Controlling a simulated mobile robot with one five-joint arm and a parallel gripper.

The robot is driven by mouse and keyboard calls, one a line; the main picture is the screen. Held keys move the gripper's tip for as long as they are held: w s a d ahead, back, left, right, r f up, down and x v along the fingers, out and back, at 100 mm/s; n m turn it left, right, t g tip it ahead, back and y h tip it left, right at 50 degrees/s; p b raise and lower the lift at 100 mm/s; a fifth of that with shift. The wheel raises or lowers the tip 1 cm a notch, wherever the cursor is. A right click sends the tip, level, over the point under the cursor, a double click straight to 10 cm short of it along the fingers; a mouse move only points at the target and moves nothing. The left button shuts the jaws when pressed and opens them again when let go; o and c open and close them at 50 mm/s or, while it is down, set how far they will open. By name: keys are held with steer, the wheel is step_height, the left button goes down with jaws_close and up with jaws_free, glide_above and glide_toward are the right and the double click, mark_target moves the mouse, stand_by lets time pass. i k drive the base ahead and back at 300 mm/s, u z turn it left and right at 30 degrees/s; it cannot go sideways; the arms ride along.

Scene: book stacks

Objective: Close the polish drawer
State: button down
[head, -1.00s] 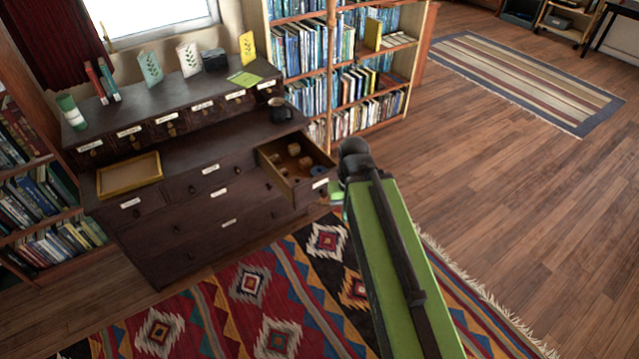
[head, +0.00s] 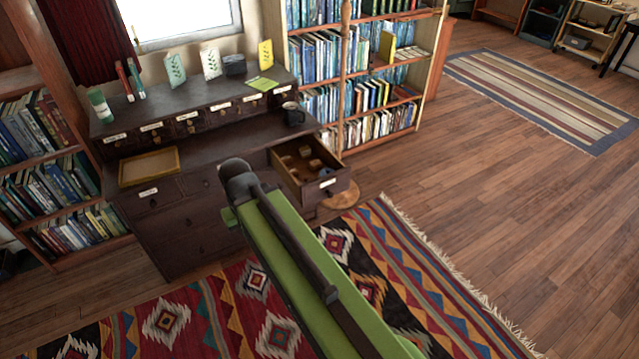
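The dark wooden desk chest (head: 200,160) stands against the wall with several labelled drawers. One drawer (head: 328,184) at its right end is pulled out, with a white label on its front and several small brown items inside; I take it for the polish drawer, but its label is too small to read. My green arm reaches up from the bottom right. Its dark end is in front of the chest, left of the open drawer in the picture. My gripper's fingers cannot be made out.
A yellow-rimmed tray (head: 149,167) and a dark mug (head: 293,113) stand on the chest. Bookshelves (head: 362,80) flank it. A patterned rug (head: 240,310) lies in front.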

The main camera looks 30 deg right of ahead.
mark_target(320, 189)
steer(key=i, duration=1)
steer(key=u, duration=0.05)
